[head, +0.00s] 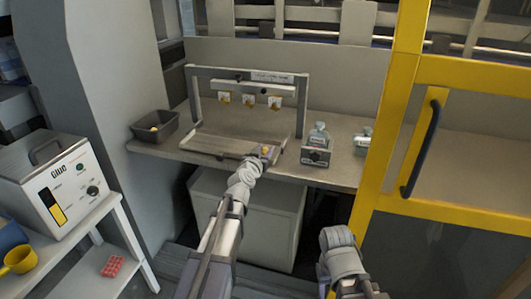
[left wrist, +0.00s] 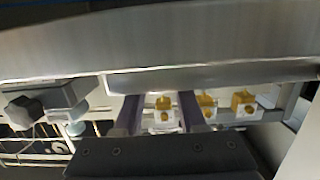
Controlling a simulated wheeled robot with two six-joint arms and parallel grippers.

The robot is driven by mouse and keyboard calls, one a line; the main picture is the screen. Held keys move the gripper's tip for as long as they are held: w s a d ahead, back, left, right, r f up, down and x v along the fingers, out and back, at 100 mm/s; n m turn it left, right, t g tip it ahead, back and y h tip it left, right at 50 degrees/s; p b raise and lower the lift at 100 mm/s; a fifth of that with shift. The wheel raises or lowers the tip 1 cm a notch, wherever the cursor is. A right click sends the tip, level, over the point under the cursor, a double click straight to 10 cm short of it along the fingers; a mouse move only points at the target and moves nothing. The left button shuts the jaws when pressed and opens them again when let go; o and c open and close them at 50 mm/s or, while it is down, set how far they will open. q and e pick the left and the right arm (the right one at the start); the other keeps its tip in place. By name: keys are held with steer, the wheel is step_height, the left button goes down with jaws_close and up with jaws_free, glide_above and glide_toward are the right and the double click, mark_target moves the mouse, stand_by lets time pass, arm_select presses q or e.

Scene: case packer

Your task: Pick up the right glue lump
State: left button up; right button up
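Three yellow glue lumps hang on white nozzle blocks under the bar of the metal frame: the left (head: 225,97), the middle (head: 249,100) and the right glue lump (head: 275,102). My left gripper (head: 265,153) is in front of and below the right lump, over the front of the tray. In the left wrist view its two fingers (left wrist: 160,113) stand apart, with one lump (left wrist: 163,103) visible between them, apparently the right one, since it is nearest the bottles. The gripper looks open and empty. My right arm is at the bottom of the head view; its fingers do not show.
The metal frame (head: 302,108) stands around the lumps above the tray (head: 205,144). A yellow guard post (head: 388,130) borders the right side.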

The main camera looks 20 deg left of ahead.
mark_target(264, 153)
arm_select(q)
jaws_close()
stand_by(0.3)
step_height(264, 153, up, 10)
steer(key=p, duration=1)
